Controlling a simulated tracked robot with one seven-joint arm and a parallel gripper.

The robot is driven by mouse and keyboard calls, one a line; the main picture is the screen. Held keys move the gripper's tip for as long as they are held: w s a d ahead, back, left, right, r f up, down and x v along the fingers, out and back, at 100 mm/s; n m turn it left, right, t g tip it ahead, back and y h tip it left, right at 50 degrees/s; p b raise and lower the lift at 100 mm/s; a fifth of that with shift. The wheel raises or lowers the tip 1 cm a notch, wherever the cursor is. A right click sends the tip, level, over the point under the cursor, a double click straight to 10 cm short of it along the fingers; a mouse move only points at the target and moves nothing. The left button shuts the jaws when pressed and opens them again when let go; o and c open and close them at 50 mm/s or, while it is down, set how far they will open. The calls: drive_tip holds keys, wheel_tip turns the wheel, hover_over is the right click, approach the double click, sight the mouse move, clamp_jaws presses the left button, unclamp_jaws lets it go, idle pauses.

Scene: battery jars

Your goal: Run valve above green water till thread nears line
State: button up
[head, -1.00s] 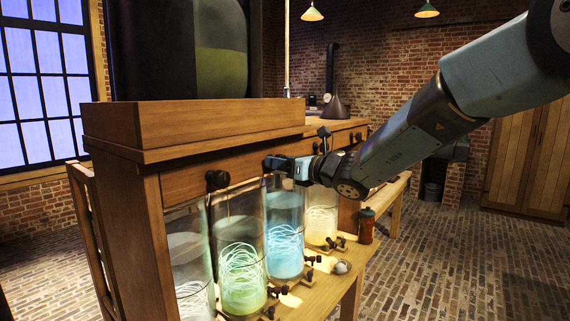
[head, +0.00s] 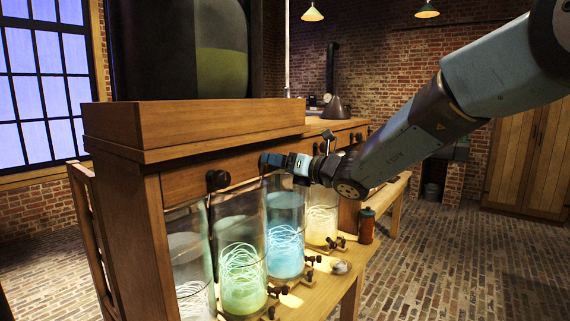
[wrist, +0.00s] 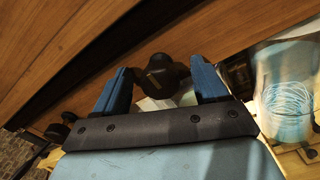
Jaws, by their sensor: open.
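A glass jar of green water (head: 243,270) with pale coiled thread stands second from the near end of the row. My gripper (head: 263,163) is at the cabinet front above the jars. In the wrist view its two blue fingers (wrist: 164,85) are apart, with a dark valve knob (wrist: 160,72) between and beyond their tips. Contact cannot be told. A jar of blue water (wrist: 288,100) shows to the right there. The head view hides this knob behind my gripper. Another dark knob (head: 217,180) is nearer, to its left. No level line is clear on the green jar.
A whitish jar (head: 190,262), the blue jar (head: 285,235) and a cream jar (head: 321,222) stand in the same row. Small taps (head: 278,291) stick out low in front. A brown bottle (head: 366,226) and a small round object (head: 341,267) stand on the bench ledge.

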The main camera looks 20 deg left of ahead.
drive_tip(key=shift+d, duration=0.1)
drive_tip(key=v, duration=0.5)
idle(0.5)
drive_tip(key=s+d+f+n+h, duration=0.2)
drive_tip(key=s+d+n+h, duration=0.3)
drive_tip(key=d, duration=0.8)
drive_tip(key=s+d+f+n+h, duration=0.3)
drive_tip(key=s+d+n+h, duration=0.3)
drive_tip(key=s+d+n, duration=0.6)
drive_tip(key=s+d+f+n+g+h, duration=0.1)
drive_tip(key=s+d+f+n+h, duration=0.2)
drive_tip(key=d, duration=1.1)
drive_tip(key=s+n+h, duration=0.2)
drive_tip(key=s+n, duration=0.3)
drive_tip(key=n, duration=0.2)
drive_tip(key=shift+s+h, duration=0.15)
drive_tip(key=shift+h, duration=0.15)
drive_tip(key=shift+d, duration=0.1)
drive_tip(key=shift+c, duration=0.2)
